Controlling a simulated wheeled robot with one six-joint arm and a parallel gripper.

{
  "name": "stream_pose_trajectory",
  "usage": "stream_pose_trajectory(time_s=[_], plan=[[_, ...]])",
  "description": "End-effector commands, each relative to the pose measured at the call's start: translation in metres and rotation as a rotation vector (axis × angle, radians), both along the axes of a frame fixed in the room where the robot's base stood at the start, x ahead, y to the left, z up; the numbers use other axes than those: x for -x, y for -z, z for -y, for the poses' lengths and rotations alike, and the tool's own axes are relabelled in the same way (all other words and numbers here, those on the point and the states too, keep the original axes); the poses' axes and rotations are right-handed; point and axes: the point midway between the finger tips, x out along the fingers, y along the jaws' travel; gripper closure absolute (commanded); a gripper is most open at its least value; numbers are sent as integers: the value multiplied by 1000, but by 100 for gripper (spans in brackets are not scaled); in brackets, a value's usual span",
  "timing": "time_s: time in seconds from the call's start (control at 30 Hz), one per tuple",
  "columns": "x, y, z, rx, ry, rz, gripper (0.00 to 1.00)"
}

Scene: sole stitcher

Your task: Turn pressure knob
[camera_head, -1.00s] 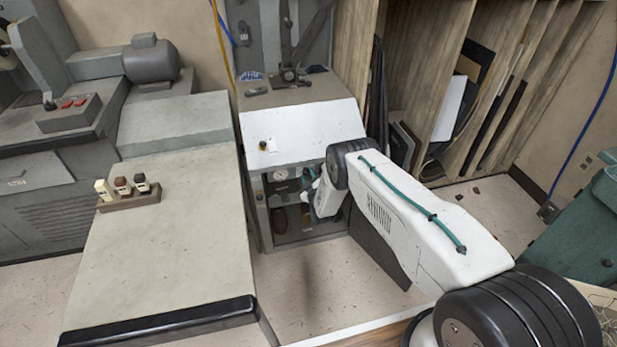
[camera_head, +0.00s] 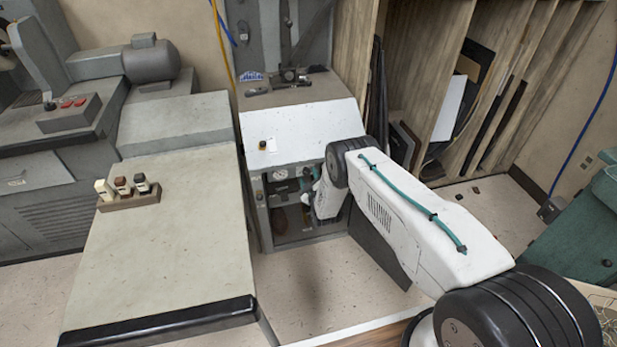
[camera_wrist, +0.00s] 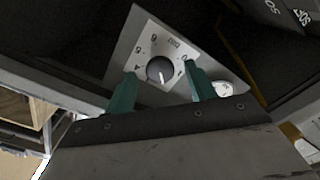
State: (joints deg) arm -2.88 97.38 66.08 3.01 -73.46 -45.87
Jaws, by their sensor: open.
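The pressure knob (camera_wrist: 160,69) is a dark round knob with a light pointer line, set on a pale dial plate (camera_wrist: 146,47) with marks around it. My gripper (camera_wrist: 160,78) is open in the wrist view, with one teal finger on each side of the knob. I cannot tell whether either finger touches it. In the head view my gripper (camera_head: 304,182) is at the open front of the grey and white machine (camera_head: 303,126). The knob is not clear there; my gripper and wrist cover part of that opening.
A round white gauge (camera_wrist: 222,88) sits right of the knob, close to the right finger. The machine's frame surrounds the opening. A workbench (camera_head: 168,240) with small bottles stands to the left. A wooden rack (camera_head: 428,70) of panels stands behind on the right.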

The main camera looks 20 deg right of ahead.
Motion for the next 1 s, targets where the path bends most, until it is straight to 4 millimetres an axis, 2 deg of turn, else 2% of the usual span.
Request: stream_pose_trajectory(time_s=[0.2,0.4,0.53,1.0], plan=[[38,0,0,0,-1,-4,45],[62,0,0,0,0,-1,45],[68,-1,0,0,0,0,45],[68,0,0,-6,0,0,45]])
